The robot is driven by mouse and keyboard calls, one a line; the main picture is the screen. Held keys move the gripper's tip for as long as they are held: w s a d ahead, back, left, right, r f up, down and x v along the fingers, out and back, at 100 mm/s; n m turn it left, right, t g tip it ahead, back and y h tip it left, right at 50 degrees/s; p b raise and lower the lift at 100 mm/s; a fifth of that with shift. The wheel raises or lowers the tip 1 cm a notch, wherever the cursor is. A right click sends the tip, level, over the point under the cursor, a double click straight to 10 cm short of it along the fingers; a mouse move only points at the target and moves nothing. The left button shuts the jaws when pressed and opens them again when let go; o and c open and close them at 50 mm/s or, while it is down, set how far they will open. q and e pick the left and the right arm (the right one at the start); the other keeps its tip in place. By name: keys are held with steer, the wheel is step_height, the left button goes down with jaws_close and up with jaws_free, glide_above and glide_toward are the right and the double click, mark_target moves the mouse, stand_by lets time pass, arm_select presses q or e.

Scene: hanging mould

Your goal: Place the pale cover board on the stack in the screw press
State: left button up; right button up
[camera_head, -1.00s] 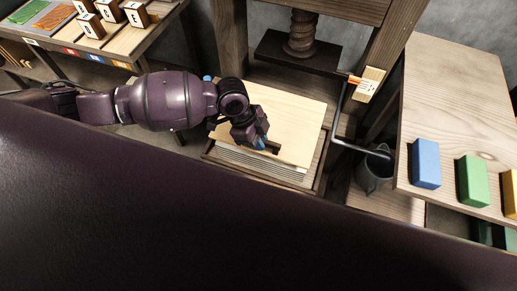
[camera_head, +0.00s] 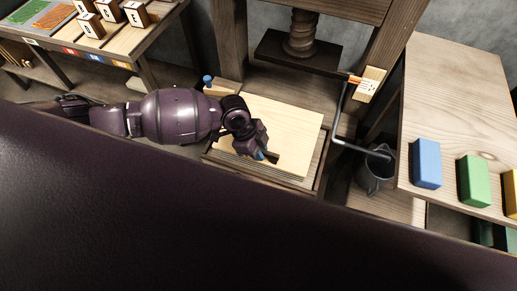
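The pale cover board (camera_head: 290,125) lies nearly flat over the stack (camera_head: 255,172) in the bed of the screw press (camera_head: 297,55). Only a thin strip of the stack's near edge shows below the board. Whether the board touches the stack all round cannot be seen. My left gripper (camera_head: 265,156) points down at the board's near part, by a dark slot or grip. It appears shut on the board there, though my own wrist hides much of the contact. The press screw and its dark platen are raised above and behind the board. My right gripper is not in view.
The right-hand table (camera_head: 450,110) carries a blue block (camera_head: 426,163), a green block (camera_head: 472,180) and a yellow one at the edge. A dark jug (camera_head: 375,170) stands below a bent metal bar (camera_head: 343,115). A blue-topped peg (camera_head: 207,80) stands behind my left arm.

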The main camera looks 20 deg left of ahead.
arm_select(q)
steer(key=o, duration=0.3)
steer(key=v, duration=1.2)
steer(key=d+f+n+t, duration=0.1)
steer(key=d+n+t+h, duration=0.1)
steer(key=d, duration=0.1)
steer(key=d+f+n+t+h, duration=0.1)
steer(key=d, duration=0.1)
steer(key=shift+s+d+f, duration=0.1)
steer(key=shift+s+f, duration=0.2)
steer(key=shift+s, duration=0.1)
steer(key=shift+d+f+n+t+h, duration=0.25)
steer(key=shift+n+t+h, duration=0.25)
steer(key=shift+n+t, duration=0.25)
steer(key=shift+f+n+t, duration=0.25)
steer(key=shift+n+t, duration=0.4)
steer(key=shift+n, duration=0.2)
steer(key=s+a+f+n+t+y, duration=0.3)
steer(key=s+a+n+y, duration=0.1)
steer(key=a, duration=0.4)
steer(key=s+a+f+n+t+y, duration=0.3)
steer(key=s+a+n, duration=0.3)
steer(key=a+n, duration=0.1)
steer(key=shift+s+a+f+y, duration=0.15)
steer(key=shift+s+a+y, duration=0.25)
steer(key=shift+a, duration=0.15)
